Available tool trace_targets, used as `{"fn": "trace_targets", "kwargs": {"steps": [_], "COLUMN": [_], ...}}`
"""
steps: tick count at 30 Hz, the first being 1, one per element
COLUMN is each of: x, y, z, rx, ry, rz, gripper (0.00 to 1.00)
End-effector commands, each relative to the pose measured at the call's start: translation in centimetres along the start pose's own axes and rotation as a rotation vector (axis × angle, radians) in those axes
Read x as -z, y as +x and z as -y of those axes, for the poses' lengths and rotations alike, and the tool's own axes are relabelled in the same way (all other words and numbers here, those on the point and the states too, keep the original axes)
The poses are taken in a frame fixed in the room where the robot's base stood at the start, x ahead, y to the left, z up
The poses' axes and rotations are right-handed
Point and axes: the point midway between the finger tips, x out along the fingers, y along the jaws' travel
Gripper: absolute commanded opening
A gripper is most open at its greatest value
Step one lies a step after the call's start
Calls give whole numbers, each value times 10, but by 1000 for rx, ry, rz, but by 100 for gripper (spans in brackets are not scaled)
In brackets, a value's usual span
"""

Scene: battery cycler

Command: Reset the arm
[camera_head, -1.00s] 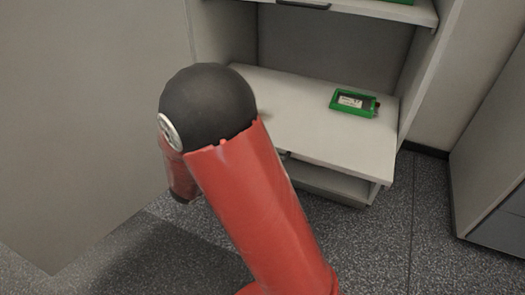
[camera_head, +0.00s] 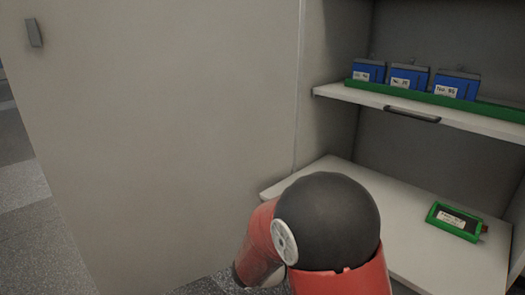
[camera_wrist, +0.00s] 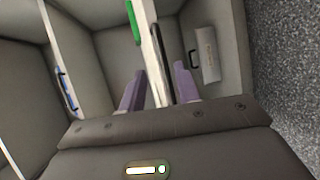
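My gripper (camera_wrist: 159,88) shows in the wrist view with its two purple fingers spread apart. It is open, and nothing is held between them; a pale shelf edge shows in the background beyond the gap. In the head view my red arm with its black joint fills the bottom centre, and the gripper is hidden from that view.
A cabinet shelf (camera_head: 345,180) holds a green tray with a dark unit (camera_head: 455,221). The shelf above carries blue batteries (camera_head: 409,77) in a green rack (camera_head: 480,103). A large grey panel (camera_head: 160,130) stands at the left.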

Motion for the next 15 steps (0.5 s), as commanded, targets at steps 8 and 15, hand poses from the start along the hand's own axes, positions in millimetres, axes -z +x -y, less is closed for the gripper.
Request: {"fn": "trace_targets", "kwargs": {"steps": [8, 15], "x": [-94, -144], "y": [-11, -57], "z": [-61, -97], "rx": [473, 898], "ry": [113, 292], "rz": [170, 77], "gripper": [33, 33]}}
